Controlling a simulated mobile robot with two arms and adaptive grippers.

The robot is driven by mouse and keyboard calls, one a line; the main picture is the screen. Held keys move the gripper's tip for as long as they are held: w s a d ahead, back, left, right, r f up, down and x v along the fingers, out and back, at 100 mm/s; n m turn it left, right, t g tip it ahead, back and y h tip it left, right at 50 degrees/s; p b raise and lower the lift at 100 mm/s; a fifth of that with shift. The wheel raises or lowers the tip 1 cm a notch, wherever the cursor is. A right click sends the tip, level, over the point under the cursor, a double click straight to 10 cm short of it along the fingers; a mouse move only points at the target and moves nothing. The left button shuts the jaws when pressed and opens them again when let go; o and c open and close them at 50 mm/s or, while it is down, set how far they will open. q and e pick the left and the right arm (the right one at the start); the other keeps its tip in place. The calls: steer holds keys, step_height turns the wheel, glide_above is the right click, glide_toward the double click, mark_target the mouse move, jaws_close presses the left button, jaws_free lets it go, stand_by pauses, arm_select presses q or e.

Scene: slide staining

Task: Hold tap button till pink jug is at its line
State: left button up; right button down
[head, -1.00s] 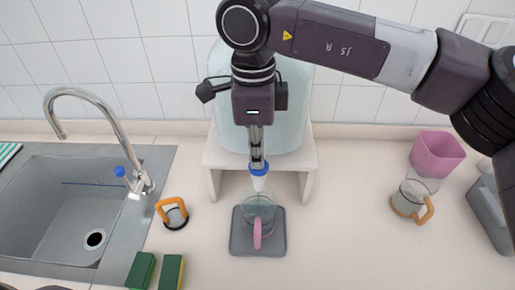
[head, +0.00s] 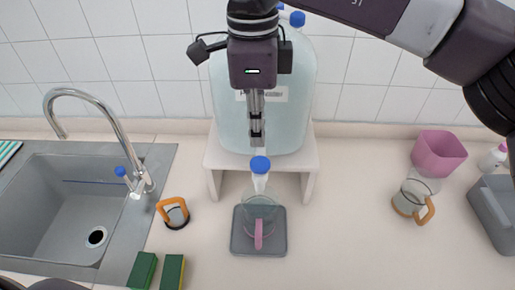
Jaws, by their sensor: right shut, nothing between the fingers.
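The pink jug (head: 258,232), a clear glass jug with a pink handle facing me, stands upright on a grey square mat (head: 240,243). The white tap (head: 260,183) with its blue button (head: 260,165) is above the jug, at the front of a large pale-blue water tank (head: 287,110). My right gripper (head: 257,143) points down, shut and empty, in front of the tank and just above the blue button, apart from it. I cannot make out the jug's line or its water level.
The tank rests on a white stand (head: 306,160). A sink (head: 60,210) with a chrome faucet is at left. An orange-handled jar (head: 173,213) and two green sponges lie near it. Another orange-handled jug (head: 410,200), a pink container (head: 438,155) and a grey bin (head: 492,205) are at right.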

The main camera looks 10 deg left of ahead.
step_height(320, 180, up, 7)
steer(key=shift+b, duration=0.45)
steer(key=shift+a+r, duration=0.1)
steer(key=shift+r, duration=0.05)
stand_by(0.8)
